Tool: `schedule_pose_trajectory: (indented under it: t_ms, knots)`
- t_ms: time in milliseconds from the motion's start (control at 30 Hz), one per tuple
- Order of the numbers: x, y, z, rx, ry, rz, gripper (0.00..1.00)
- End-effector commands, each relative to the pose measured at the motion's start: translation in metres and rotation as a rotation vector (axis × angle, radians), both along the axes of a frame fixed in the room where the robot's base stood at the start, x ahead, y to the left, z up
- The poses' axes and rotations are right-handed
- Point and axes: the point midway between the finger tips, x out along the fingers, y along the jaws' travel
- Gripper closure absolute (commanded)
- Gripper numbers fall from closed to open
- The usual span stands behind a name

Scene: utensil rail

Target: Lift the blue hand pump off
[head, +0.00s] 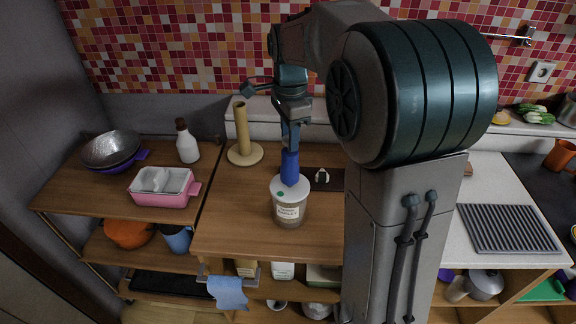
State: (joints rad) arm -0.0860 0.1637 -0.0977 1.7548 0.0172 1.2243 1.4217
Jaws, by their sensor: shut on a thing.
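The blue hand pump (289,168) is upright over a clear tub (291,213) with a pale lid and a printed label on the wooden counter. My gripper (290,128) comes down from above and is shut on the top of the pump. The pump's lower end meets the tub's lid in the picture; I cannot tell whether it rests on the lid or is slightly above it. The fingertips are small and partly hidden against the pump.
A wooden paper-towel stand (244,140) is close behind on the left. A white bottle (187,143), a pink dish (163,188) and a metal colander (111,149) stand on the left shelf. The counter's front left is clear.

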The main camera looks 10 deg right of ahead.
Motion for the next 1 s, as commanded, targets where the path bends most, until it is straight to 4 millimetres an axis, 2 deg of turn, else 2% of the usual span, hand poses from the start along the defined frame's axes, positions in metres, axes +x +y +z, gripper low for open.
schedule_pose_trajectory:
  t_ms: [100, 1000]
  knots:
    - [0.0, 0.0, 0.012, 0.0, 0.0, 0.0, 1.0]
    - [0.0, 0.0, 0.073, 0.0, -0.001, 0.0, 1.0]
